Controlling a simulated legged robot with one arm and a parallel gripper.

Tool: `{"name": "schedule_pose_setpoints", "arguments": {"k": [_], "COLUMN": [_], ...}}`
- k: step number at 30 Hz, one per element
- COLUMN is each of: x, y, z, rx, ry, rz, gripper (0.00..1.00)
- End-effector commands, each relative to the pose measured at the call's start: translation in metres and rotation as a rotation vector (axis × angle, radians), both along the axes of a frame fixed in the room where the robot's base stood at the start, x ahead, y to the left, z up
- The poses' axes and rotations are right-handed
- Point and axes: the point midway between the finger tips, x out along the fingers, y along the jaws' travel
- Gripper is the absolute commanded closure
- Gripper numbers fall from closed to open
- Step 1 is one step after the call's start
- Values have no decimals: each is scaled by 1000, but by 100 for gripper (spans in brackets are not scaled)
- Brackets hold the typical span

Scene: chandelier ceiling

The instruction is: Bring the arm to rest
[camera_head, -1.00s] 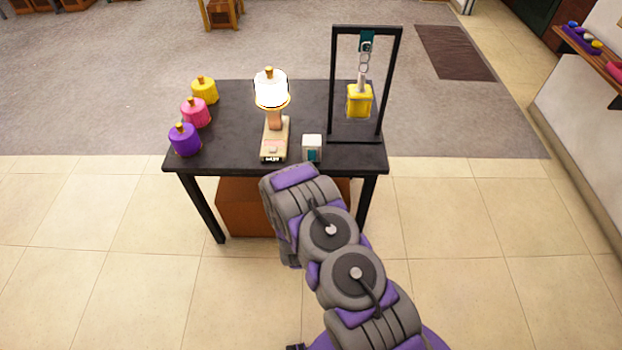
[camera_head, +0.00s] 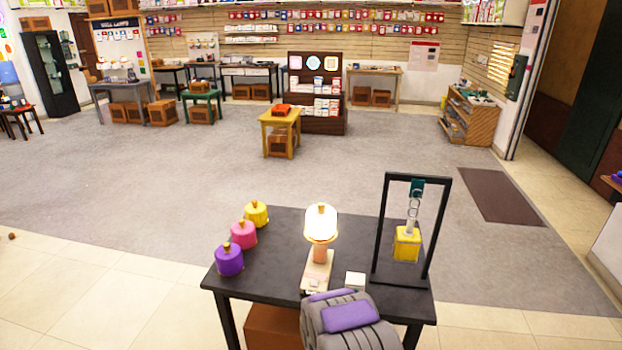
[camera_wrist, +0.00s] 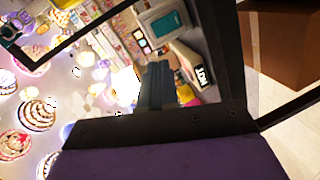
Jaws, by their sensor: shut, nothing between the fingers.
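My gripper (camera_wrist: 158,86) shows in the wrist view as dark fingers, closed together and holding nothing. In the head view my arm is at the bottom, in front of the black table (camera_head: 375,230), and hides part of its front edge; the gripper itself cannot be made out there. The wrist view is steeply tilted.
The table bears a lit lamp (camera_head: 321,222) on a pale base, a small white box (camera_head: 355,281), purple (camera_head: 229,261), pink (camera_head: 244,234) and yellow (camera_head: 256,213) pots, and a black frame (camera_head: 447,215) with a hanging yellow block (camera_head: 407,244). Carpet beyond is open.

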Motion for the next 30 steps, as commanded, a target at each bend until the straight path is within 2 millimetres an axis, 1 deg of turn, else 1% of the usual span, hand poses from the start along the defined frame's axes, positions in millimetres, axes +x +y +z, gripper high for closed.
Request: {"name": "schedule_pose_setpoints", "arguments": {"k": [1, 5, 7, 11, 14, 20, 23, 29, 30], "x": [5, 7, 6, -2, -13, -46, -68, -121, -133], "y": [1, 6, 8, 14, 20, 30, 32, 32, 31], "z": [11, 27, 38, 57, 73, 109, 129, 166, 174], "rx": [59, 210, 289, 422, 515, 674, 739, 844, 860], "ry": [21, 111, 157, 250, 325, 473, 547, 696, 723], "rz": [-11, -38, -50, -78, -99, -155, -187, -271, -291], "gripper": [100, 100, 100, 100, 100, 100, 100, 100, 100]}}
